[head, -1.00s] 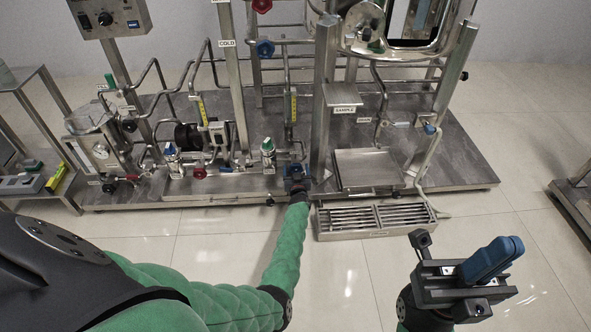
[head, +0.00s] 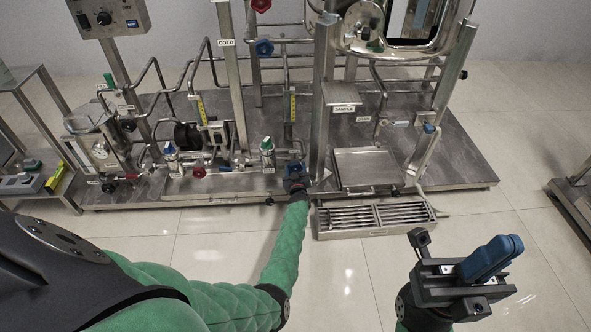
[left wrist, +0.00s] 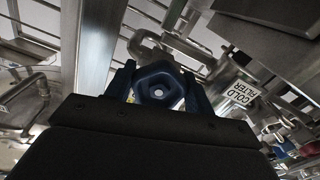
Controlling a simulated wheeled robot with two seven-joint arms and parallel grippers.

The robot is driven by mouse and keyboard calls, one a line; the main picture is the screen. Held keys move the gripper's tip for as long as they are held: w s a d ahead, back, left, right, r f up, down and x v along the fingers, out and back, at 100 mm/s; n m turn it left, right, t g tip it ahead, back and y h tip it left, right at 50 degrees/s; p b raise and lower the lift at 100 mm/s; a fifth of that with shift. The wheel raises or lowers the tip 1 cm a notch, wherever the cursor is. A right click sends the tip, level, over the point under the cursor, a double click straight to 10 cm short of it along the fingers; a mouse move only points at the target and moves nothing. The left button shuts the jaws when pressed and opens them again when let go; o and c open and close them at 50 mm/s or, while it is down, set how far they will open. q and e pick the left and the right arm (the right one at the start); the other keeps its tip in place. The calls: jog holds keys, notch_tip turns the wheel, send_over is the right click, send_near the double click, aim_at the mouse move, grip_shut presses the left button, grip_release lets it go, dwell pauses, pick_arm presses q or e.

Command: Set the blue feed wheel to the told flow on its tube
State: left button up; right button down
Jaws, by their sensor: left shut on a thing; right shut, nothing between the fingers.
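In the left wrist view a dark blue wheel (left wrist: 157,80) with a pale centre sits between the two dark blue fingers of my left gripper (left wrist: 160,92). The fingers are shut on its sides. In the head view my left gripper (head: 296,172) is at the skid's front edge, and it mostly hides the wheel there. A clear tube with a yellow scale (head: 293,106) stands above that spot; its reading is too small to tell. My right gripper (head: 492,258) is shut and empty, held in front of the skid at the lower right.
Another blue wheel (head: 264,47) is higher on the piping, below a red one (head: 261,5). A red-handled valve (head: 199,172) and a green-topped valve (head: 267,145) are left of my left gripper. A slatted floor drain box (head: 376,217) lies to its right. The floor at front is clear.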

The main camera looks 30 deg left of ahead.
pick_arm(q)
jog(key=n, duration=0.3)
jog(key=shift+n, duration=0.3)
jog(key=n, duration=0.2)
jog(key=shift+d+n+b, duration=0.1)
jog(key=shift+n+b, duration=0.25)
jog(key=shift+n, duration=0.05)
jog(key=n, duration=0.3)
jog(key=shift+b, duration=0.4)
jog(key=n, duration=0.3)
jog(key=shift+b, duration=0.35)
jog(key=shift+r+n, duration=0.1)
jog(key=shift+n, duration=0.2)
jog(key=shift+d, duration=0.1)
jog(key=o, duration=1)
jog(key=shift+n, duration=0.3)
jog(key=shift+c, duration=0.2)
